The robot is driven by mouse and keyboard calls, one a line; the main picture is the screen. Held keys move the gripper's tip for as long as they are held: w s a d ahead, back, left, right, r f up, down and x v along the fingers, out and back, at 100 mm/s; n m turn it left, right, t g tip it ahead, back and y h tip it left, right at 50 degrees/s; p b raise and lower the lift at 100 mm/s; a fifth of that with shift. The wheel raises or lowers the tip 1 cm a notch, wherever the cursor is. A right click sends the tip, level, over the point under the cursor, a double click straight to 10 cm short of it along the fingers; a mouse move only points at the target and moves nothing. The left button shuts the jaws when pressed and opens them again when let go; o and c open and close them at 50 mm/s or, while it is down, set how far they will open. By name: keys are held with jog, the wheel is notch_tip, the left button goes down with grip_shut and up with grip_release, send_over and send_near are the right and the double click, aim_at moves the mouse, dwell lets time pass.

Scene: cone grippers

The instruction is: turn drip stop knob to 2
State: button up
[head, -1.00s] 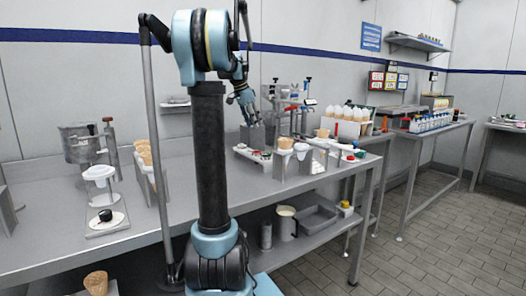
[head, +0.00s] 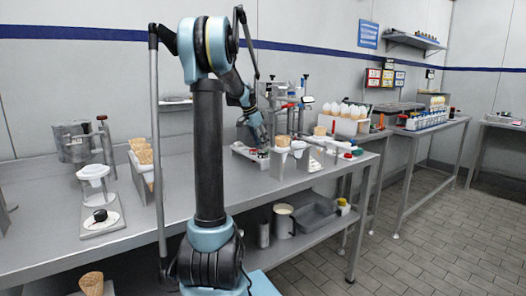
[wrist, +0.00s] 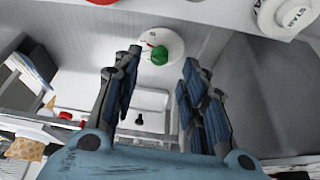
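My gripper (wrist: 160,88) is open in the wrist view, its two dark jointed fingers apart with nothing between the tips. Just beyond the tips is a green knob (wrist: 159,56) on a round white dial (wrist: 148,43) with a red mark. The knob sits slightly left of the middle between the fingers, apart from both. I cannot read numbers on the dial or tell whether this is the drip stop knob. In the head view, my gripper (head: 260,146) is low over a white unit (head: 240,150) on the bench, and the knob is hard to make out there.
A white disc with dark lettering (wrist: 285,14) lies at the top right of the wrist view. In the head view, cones (head: 282,141) in a holder stand right of my gripper. A cone rack (head: 141,158) and a scale-like stand (head: 100,222) are on the left bench.

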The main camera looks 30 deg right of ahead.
jog(key=shift+x, duration=2.3)
grip_shut()
